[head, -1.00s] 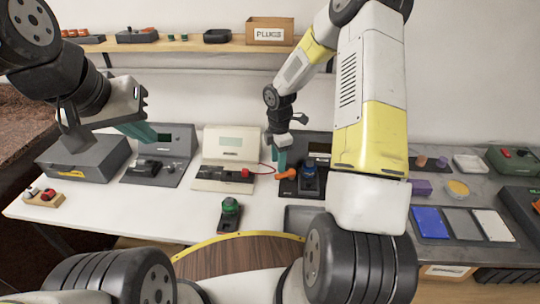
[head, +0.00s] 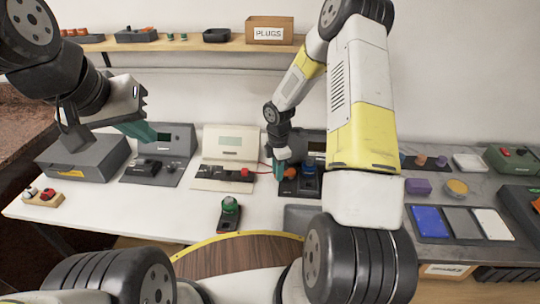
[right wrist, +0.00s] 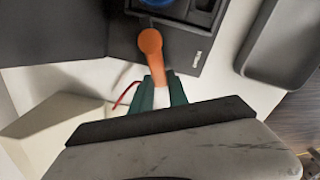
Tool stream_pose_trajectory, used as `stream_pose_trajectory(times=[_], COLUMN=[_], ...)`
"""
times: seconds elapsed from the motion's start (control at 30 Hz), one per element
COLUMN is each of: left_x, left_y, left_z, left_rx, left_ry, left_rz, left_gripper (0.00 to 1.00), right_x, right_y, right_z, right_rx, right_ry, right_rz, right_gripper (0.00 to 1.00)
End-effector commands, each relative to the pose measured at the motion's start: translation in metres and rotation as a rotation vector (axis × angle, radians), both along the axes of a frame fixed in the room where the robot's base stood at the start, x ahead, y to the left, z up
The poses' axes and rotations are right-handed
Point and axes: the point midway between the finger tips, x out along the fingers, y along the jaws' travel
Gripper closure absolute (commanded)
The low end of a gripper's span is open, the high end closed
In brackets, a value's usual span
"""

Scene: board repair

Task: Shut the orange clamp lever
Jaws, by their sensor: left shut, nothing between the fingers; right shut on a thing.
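The orange clamp lever (head: 290,174) is on a dark fixture (head: 290,188) right of the middle of the bench. In the right wrist view the lever (right wrist: 151,48) runs from its round end beside a blue part down between my teal fingertips. My right gripper (head: 281,171) is shut on the lever's free end, and it also shows in the right wrist view (right wrist: 160,88). The fingers hide that end in the head view. A blue part (head: 309,172) sits on the fixture right of the lever. My left gripper (head: 140,131) is shut and empty, above the bench at the left.
A cream device (head: 227,145) with a red part and red cable stands left of the fixture. A green-topped device (head: 229,207) stands in front. A grey tray (head: 300,218) lies near the front edge. Bare white bench (head: 160,210) is free at the front left.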

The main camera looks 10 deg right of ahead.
Motion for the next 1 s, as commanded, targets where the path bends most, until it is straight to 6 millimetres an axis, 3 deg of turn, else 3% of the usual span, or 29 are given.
stream_pose_trajectory(times=[0.3,0.6,0.63,0.7,1.0], left_x=[0.000,0.000,0.000,0.000,0.000], left_y=[0.000,0.000,0.000,0.000,0.000], left_z=[0.000,0.000,0.000,0.000,0.000], left_rx=[0.000,0.000,0.000,0.000,0.000], left_ry=[0.000,0.000,0.000,0.000,0.000], left_rz=[0.000,0.000,0.000,0.000,0.000], left_gripper=[1.00,1.00,1.00,1.00,1.00], right_x=[0.012,0.013,0.013,0.013,0.013], right_y=[0.001,0.001,0.001,0.001,0.001], right_z=[0.000,0.000,0.000,0.000,0.000], right_rx=[-0.001,0.000,0.000,0.000,0.000], right_ry=[-0.001,-0.002,-0.002,-0.002,-0.001], right_rz=[-0.201,-0.225,-0.225,-0.225,-0.223], right_gripper=[1.00,1.00,0.74,0.60,0.58])
